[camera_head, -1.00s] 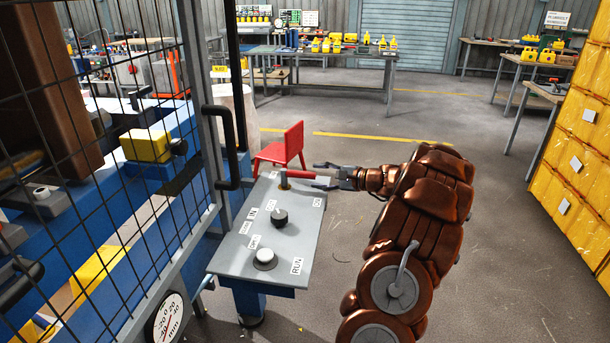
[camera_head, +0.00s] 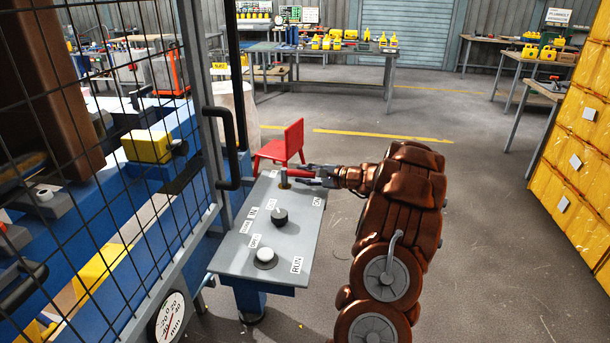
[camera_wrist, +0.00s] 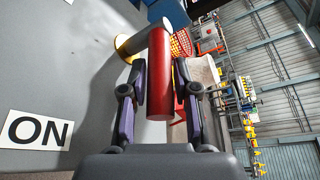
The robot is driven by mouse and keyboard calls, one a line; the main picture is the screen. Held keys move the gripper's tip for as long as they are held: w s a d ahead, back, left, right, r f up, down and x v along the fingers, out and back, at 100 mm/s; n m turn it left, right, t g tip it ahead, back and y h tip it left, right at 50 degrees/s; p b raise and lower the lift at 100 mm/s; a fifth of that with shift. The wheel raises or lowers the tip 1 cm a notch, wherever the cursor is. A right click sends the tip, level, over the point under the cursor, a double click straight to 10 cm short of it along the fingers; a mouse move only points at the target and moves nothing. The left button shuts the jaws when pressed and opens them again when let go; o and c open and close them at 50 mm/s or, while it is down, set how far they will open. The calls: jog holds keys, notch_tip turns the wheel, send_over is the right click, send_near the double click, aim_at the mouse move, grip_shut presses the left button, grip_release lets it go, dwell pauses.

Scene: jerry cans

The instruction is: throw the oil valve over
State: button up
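The oil valve has a red lever handle (camera_head: 298,173) on a brass base (camera_head: 284,181) at the far end of the grey control panel (camera_head: 240,262). The lever points right, toward the "ON" label. My gripper (camera_head: 308,175) is at the handle's right end. The brass base (camera_wrist: 130,45) shows beyond the fingers, and the "ON" label (camera_wrist: 36,130) is at lower left.
The panel also carries a black knob (camera_head: 280,216) and a white button (camera_head: 265,256). A mesh fence door with a black handle (camera_head: 222,150) stands left of it. A red chair (camera_head: 282,147) is just behind. Open floor lies to the right.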

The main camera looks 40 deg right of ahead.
grip_shut()
